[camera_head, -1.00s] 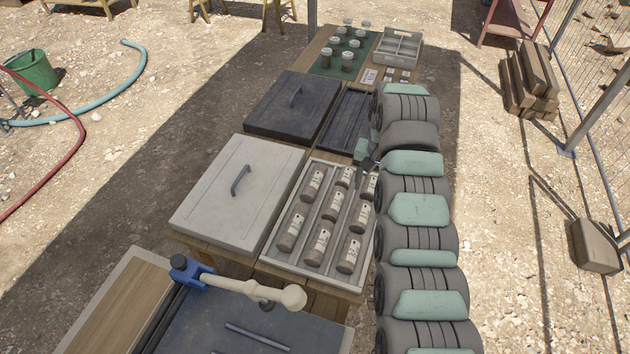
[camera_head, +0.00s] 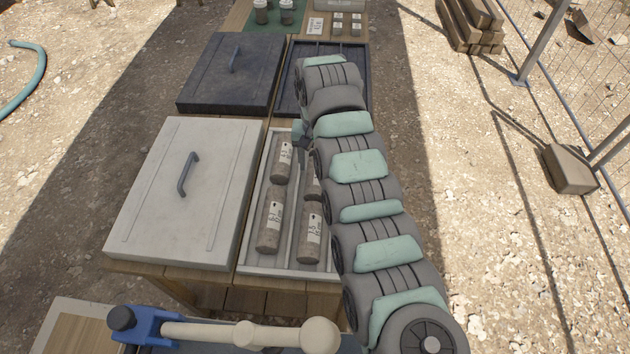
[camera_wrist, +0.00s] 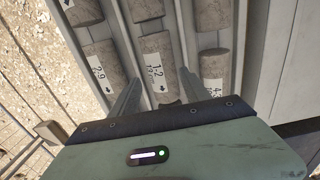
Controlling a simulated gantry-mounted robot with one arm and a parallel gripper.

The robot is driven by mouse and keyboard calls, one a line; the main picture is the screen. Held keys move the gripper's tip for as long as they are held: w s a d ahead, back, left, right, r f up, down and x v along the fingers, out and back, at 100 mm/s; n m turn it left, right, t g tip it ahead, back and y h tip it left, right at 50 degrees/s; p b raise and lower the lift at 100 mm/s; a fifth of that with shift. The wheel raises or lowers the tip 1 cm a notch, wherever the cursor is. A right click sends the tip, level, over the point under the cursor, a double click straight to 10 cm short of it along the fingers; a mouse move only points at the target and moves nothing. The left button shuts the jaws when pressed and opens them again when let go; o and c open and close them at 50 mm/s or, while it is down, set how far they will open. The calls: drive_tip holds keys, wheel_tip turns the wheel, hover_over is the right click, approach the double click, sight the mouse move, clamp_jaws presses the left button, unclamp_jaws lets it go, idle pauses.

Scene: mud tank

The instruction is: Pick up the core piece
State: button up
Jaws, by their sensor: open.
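Several brown cylindrical core pieces with white labels lie in the channels of a pale tray (camera_head: 262,178) in the head view. A core piece (camera_head: 268,222) at front left and another core piece (camera_head: 310,232) beside it show clearly. My gripper (camera_wrist: 161,74) is open over the tray in the wrist view, with one finger on each side of a core piece (camera_wrist: 157,58) whose label seems to read 1-2. I cannot tell whether the fingers touch it. Neighbouring core pieces lie left (camera_wrist: 102,62) and right (camera_wrist: 212,68). In the head view my arm hides the tray's right side.
A light grey lid (camera_head: 215,200) with a handle lies left of the tray. A dark lid (camera_head: 240,75) and an empty-looking dark tray (camera_head: 290,98) are behind. A blue clamp (camera_head: 155,325) with a pale rod is in front. A wire fence (camera_head: 575,60) stands at right.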

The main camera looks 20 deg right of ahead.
sight(316, 174)
wheel_tip(316, 174, down, 7)
drive_tip(key=b, duration=0.2)
drive_tip(key=shift+r+b, duration=0.2)
drive_tip(key=shift+b, duration=0.15)
drive_tip(key=shift+w+r, duration=0.1)
clamp_jaws()
idle(0.4)
